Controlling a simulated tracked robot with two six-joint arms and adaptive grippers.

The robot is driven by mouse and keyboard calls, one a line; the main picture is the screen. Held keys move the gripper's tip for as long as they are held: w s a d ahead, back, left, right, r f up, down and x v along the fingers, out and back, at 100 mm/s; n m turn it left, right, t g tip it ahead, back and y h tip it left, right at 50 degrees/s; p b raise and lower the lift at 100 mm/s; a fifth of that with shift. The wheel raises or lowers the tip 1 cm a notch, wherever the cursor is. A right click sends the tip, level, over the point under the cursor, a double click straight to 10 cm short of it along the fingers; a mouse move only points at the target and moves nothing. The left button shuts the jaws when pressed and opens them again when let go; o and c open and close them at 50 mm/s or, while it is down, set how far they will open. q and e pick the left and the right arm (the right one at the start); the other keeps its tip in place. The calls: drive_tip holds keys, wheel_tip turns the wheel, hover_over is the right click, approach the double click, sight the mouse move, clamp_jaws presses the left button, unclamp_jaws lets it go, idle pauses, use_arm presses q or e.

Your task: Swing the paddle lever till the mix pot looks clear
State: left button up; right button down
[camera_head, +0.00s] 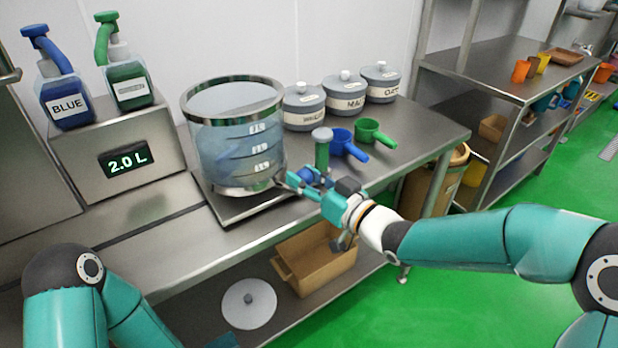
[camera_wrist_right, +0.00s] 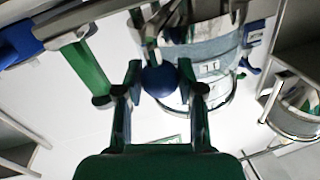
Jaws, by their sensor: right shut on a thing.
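The mix pot (camera_head: 235,150) is a large see-through vessel with steel bands and white level marks. Its contents look pale blue and fairly even in the head view. My right gripper (camera_head: 292,181) is beside the pot's lower right side. In the right wrist view its fingers (camera_wrist_right: 160,95) are closed around a round blue knob (camera_wrist_right: 160,80), which looks like the paddle lever's end. The rest of the lever is mostly hidden by my gripper. My left arm is at the lower left of the head view, and its fingers do not show.
A box with a 2.0 L display (camera_head: 125,158) carries a blue bottle (camera_head: 62,95) and a green bottle (camera_head: 125,82). Blue (camera_head: 345,142) and green (camera_head: 370,131) scoops and several lidded jars (camera_head: 343,93) stand right of the pot. A cardboard box (camera_head: 315,262) is on the lower shelf.

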drive_tip(key=shift+a, duration=0.1)
drive_tip(key=c, duration=0.7)
unclamp_jaws()
drive_tip(key=shift+v, duration=6.05)
drive_tip(key=shift+c, duration=0.3)
